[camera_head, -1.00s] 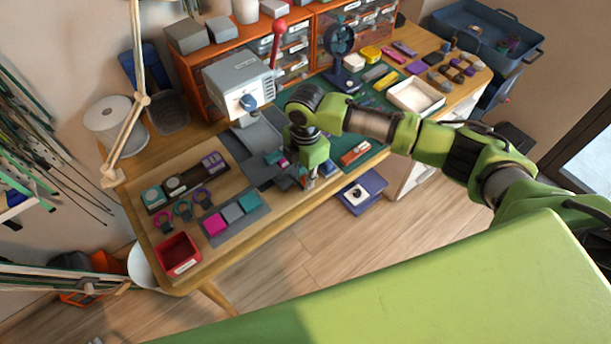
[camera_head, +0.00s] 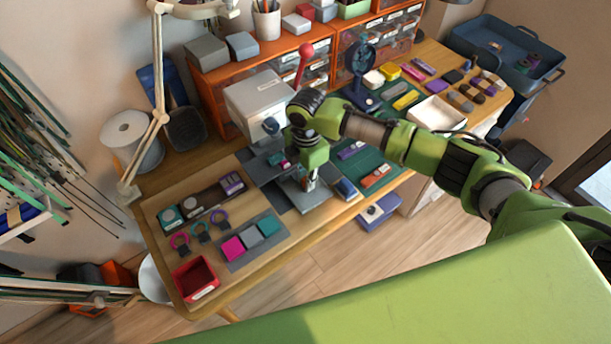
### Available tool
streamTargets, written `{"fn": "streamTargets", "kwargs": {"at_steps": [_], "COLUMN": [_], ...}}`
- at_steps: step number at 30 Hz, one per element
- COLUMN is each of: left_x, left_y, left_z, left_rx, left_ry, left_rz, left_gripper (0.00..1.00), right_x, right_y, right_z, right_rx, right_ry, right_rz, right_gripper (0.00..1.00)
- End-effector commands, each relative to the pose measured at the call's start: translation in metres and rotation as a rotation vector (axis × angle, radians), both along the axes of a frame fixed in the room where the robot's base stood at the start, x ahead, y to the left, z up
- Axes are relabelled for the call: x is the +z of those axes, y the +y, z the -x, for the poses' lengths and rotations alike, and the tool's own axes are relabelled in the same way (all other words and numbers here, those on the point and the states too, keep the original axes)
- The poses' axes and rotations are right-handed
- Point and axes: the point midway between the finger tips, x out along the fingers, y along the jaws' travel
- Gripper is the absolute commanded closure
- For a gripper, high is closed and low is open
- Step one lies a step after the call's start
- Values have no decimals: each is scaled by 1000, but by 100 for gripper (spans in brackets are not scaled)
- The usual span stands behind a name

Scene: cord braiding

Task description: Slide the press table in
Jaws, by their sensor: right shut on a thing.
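The grey press (camera_head: 258,103) with a red-knobbed lever (camera_head: 306,50) stands at the back of the wooden table. Bare grey base plate (camera_head: 306,200) shows in front of the gripper. My left gripper is not in view.
A red bin (camera_head: 196,279), a tray of coloured squares (camera_head: 251,242) and rings lie left of the base plate. A green mat (camera_head: 369,167) with tools and a small blue fan-like device (camera_head: 361,62) lie right. A lamp arm (camera_head: 158,70) rises at the left.

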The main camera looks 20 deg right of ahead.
Motion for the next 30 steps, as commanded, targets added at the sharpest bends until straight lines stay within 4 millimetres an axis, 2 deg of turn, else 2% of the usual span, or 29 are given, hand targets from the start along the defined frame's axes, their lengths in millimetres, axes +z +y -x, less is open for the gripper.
{"fn": "streamTargets", "kwargs": {"at_steps": [2, 3, 5, 11, 15, 17, 20, 30], "left_x": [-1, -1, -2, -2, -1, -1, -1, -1], "left_y": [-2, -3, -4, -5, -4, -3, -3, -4], "left_z": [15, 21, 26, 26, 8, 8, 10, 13], "left_rx": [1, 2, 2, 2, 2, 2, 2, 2], "left_ry": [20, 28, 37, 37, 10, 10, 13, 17], "left_rz": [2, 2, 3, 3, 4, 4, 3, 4], "left_gripper": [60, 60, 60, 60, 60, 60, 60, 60], "right_x": [0, 1, 1, 1, 2, 5, 16, 86], "right_y": [0, 0, 0, 0, 0, 0, 0, 0], "right_z": [0, 0, 0, 0, 0, -1, -1, -1], "right_rx": [0, 0, 0, 0, 0, 1, 1, 2], "right_ry": [0, 0, 0, 0, 0, -1, -2, -3], "right_rz": [0, 0, 0, 0, 0, -1, -2, -1], "right_gripper": [100, 82, 68, 68, 68, 68, 68, 68]}}
